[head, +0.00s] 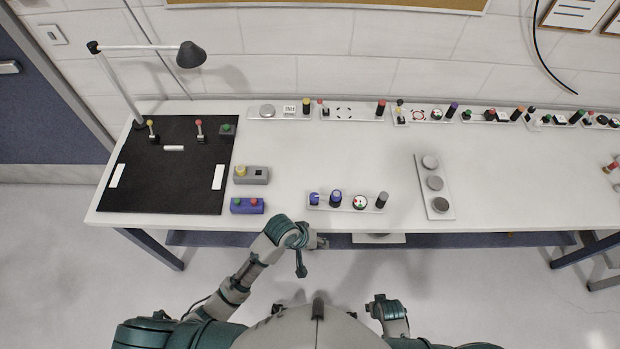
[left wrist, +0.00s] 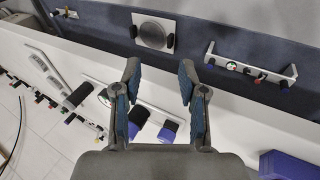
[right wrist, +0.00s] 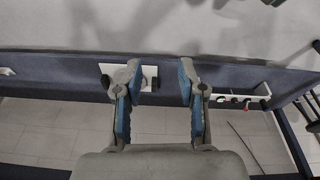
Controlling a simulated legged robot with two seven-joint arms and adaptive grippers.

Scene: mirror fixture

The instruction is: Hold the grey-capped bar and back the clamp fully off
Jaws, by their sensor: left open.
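A white plate (head: 327,207) near the front edge of the bench carries two blue-purple knobs (head: 335,197), a round dial (head: 360,202) and a dark upright bar (head: 382,199) with a greyish top. This bar looks like the grey-capped one; it also shows in the left wrist view (left wrist: 76,95). I cannot make out which part is the clamp. My left gripper (head: 320,242) is open and empty, just off the bench's front edge below the plate. My right gripper (head: 374,302) is low in front of the bench; its fingers stand apart in the right wrist view (right wrist: 157,85), with nothing between them.
A plate with several grey discs (head: 418,157) lies right of the dial plate. A black mat (head: 170,185), a purple button box (head: 236,206) and a grey box (head: 262,175) lie left. More fixtures line the back. A disc plate (left wrist: 153,35) and a bracket (left wrist: 222,57) are below the bench edge.

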